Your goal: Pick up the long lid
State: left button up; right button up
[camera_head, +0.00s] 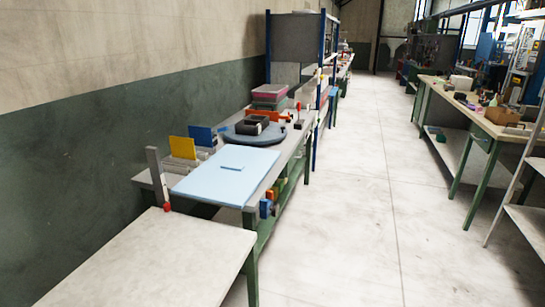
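A long, flat, light blue lid (217,184) with a small raised handle (232,168) lies on the near end of the workbench along the left wall. Its near edge reaches close to the bench's front end. Neither of my grippers shows in the head view, and nothing is seen touching the lid.
A bare pale table (150,262) stands in front of the bench. Behind the lid are a yellow panel (183,147), a blue panel (202,135) and a dark round plate (252,132). The floor (350,210) to the right is clear, with another workbench (470,112) beyond.

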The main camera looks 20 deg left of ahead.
aim_at(230, 177)
jog(key=i, duration=1.4)
